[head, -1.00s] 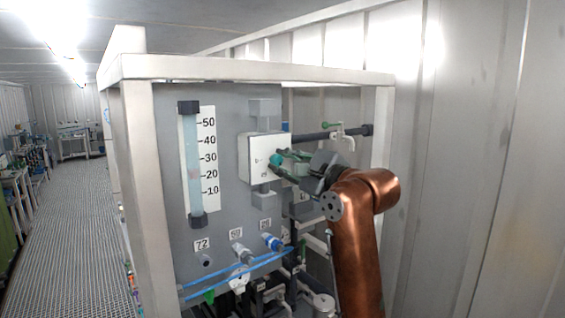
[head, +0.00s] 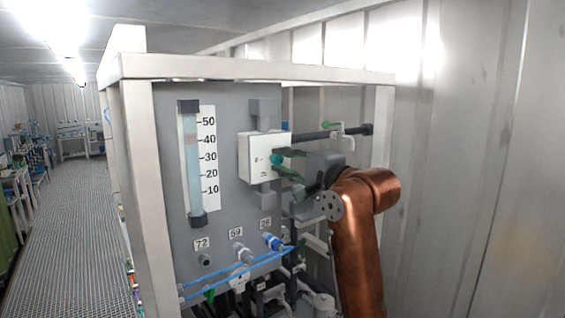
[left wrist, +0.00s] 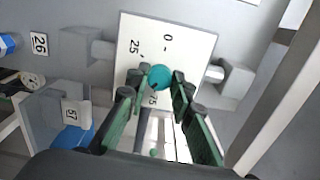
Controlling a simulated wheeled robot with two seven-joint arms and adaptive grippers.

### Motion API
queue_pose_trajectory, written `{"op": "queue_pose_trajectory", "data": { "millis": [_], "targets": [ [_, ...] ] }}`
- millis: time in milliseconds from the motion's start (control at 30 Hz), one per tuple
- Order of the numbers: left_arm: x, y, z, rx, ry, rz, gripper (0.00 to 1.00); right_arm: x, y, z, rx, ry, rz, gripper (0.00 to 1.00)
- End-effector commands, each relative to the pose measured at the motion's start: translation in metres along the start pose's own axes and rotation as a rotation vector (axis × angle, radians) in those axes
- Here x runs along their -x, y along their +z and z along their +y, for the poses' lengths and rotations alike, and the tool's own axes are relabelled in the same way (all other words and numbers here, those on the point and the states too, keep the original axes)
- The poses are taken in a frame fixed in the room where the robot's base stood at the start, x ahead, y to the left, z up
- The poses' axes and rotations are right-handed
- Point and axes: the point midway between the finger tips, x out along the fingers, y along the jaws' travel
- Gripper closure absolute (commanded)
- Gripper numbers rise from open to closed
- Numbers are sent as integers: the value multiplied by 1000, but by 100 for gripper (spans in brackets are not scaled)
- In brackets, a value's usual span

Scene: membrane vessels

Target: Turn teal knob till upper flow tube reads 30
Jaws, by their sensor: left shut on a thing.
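The teal knob (head: 276,159) sits on the front of a white box on the grey panel. My left gripper (head: 282,166) reaches it from the right, shut on the knob. In the left wrist view the knob (left wrist: 160,77) sits between the two green-padded fingertips (left wrist: 161,80), over a dial face marked 0, 25 and 75. The flow tube (head: 191,165) stands upright at the panel's left, with a scale (head: 209,160) marked 10 to 50. A faint reddish band in the tube is about level with the 40 mark. My right gripper is not in view.
A white frame post (head: 140,190) and top beam (head: 250,70) surround the panel. Below are blue tubing (head: 235,272), a blue fitting (head: 273,241) and labels 72, 59 and 26. A dark pipe (head: 330,134) runs right behind my gripper. A grated aisle (head: 80,220) is clear at left.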

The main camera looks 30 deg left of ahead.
Motion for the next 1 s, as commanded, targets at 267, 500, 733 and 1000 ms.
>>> {"op": "queue_pose_trajectory", "data": {
  "millis": [267, 500, 733, 1000],
  "targets": [
    [0, 0, 0, 6, 1, 0, 100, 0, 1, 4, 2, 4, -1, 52],
    [0, 0, 0, 5, 1, 0, 72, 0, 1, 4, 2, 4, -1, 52],
    [0, 0, 0, 5, 1, 0, 61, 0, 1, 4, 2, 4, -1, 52],
    [4, -1, 0, 5, 0, 2, 61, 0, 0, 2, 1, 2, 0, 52]
  ]
}}
